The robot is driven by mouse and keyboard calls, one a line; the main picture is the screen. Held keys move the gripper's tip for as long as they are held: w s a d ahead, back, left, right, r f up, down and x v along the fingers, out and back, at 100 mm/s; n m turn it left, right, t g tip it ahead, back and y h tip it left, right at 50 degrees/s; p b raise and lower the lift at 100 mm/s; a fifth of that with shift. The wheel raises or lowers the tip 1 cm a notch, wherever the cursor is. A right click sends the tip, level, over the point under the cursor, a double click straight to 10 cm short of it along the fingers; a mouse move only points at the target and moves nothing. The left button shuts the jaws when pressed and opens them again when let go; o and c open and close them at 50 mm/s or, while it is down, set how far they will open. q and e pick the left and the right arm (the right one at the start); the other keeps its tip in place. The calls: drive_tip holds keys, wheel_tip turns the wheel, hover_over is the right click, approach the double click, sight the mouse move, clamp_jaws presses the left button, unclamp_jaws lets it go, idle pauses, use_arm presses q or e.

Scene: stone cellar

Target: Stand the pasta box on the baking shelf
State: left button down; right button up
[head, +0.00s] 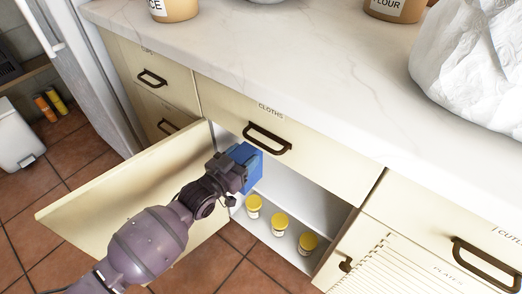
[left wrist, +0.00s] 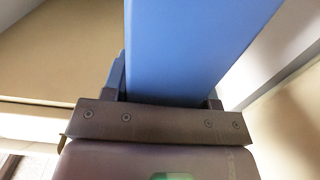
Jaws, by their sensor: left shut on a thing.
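A blue box (head: 245,157), which I take for the pasta box, is in my left gripper (head: 238,167). The box is at the opening of a low cupboard, just under the drawer marked CLOTHS. In the left wrist view the blue box (left wrist: 190,45) fills the space between the fingers of my left gripper (left wrist: 165,95), which is shut on it. Its far end runs out of that view. Inside the cupboard is a white shelf (head: 300,205), partly hidden by the box and gripper. Whether the box touches the shelf cannot be told. My right gripper is not in view.
The open cupboard door (head: 125,190) stands out to the left of my arm. Several yellow-lidded jars (head: 279,224) stand low in the cupboard. The drawer handle (head: 267,137) juts out above, and the marble counter (head: 300,70) overhangs.

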use_arm(q)
drive_tip(key=w+d+f+b, duration=0.3)
drive_tip(key=w+d, duration=0.1)
drive_tip(key=w, duration=0.1)
drive_tip(key=shift+w+b, duration=0.3)
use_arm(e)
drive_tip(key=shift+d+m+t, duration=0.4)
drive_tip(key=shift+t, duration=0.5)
use_arm(q)
drive_tip(key=shift+f, duration=0.3)
drive_tip(key=shift+c, duration=2.1)
unclamp_jaws()
